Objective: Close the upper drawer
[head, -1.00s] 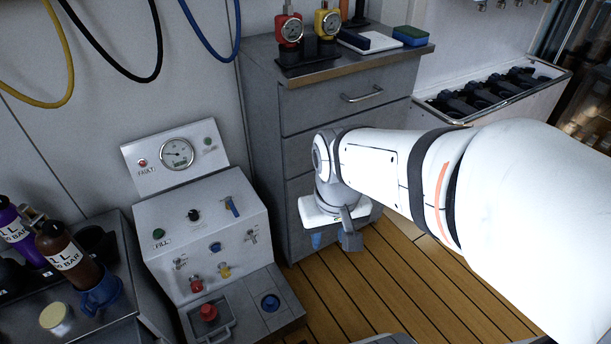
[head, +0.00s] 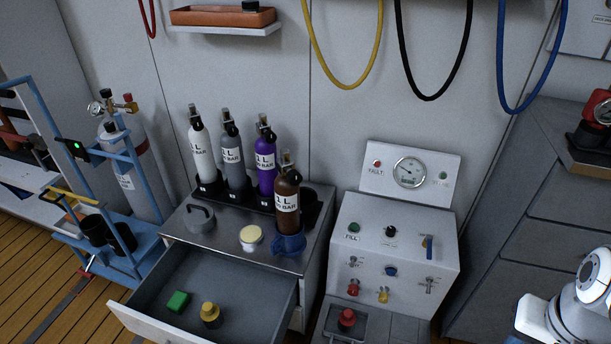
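The upper drawer (head: 136,322) of the steel-topped cabinet (head: 318,222) is pulled well out at lower left in the head view. A green block (head: 178,301) and a dark item with a yellow top (head: 210,314) lie inside it. The drawer's front is partly cut off by the bottom edge of the picture. My gripper (head: 535,318) is at the lower right corner, far to the right of the drawer. Only its white body shows; its fingers are out of the picture.
Several bottles stand on the cabinet top, with a brown one (head: 287,203) by a blue clamp (head: 288,243). The fill panel (head: 395,240) stands between the cabinet and my arm. A blue cart (head: 150,245) with a cylinder stands left. Wooden floor shows at lower left.

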